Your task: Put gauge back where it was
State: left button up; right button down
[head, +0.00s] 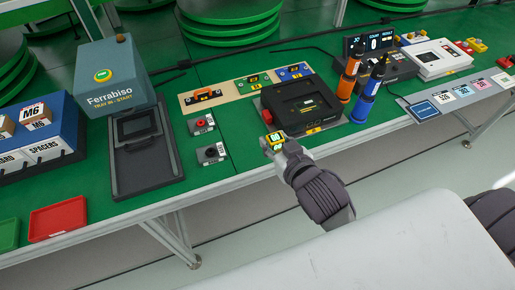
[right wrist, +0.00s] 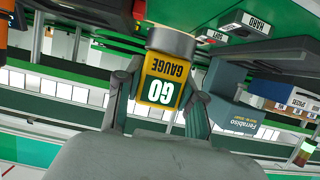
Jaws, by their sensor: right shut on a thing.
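The gauge (head: 276,137) is a small yellow block, held in my right gripper (head: 274,144) just in front of the black fixture (head: 288,101). A tan board (head: 220,97) behind the fixture carries orange, green and blue labelled places; the orange one holds an orange-and-black piece. My left gripper is not in view.
Two small switch boxes, red (head: 201,124) and black (head: 210,153), stand left of the fixture. Orange (head: 349,78) and blue (head: 368,95) drivers stand at its right. The grey Ferrabiso station (head: 115,75) is further left. Green mat between them is clear.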

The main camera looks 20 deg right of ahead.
jog(key=w+a+f, duration=0.1)
jog(key=w, duration=0.1)
jog(key=w+a+f, duration=0.1)
jog(key=w+f, duration=0.1)
jog(key=w+a+f, duration=0.1)
jog(key=w, duration=0.2)
jog(key=shift+w+a+f, duration=0.1)
jog(key=shift+f, duration=0.1)
jog(key=shift+w+a+f, duration=0.3)
jog(key=shift+w+f, duration=0.1)
jog(key=shift+w, duration=0.15)
notch_tip(320, 180, down, 4)
jog(key=shift+r, duration=0.25)
jog(key=shift+f+b, duration=0.25)
jog(key=shift+b, duration=0.05)
jog(key=shift+f, duration=0.15)
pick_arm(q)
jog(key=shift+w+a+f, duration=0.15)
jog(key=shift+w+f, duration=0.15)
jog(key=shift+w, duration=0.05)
pick_arm(e)
jog(key=c, duration=0.7)
grip_release()
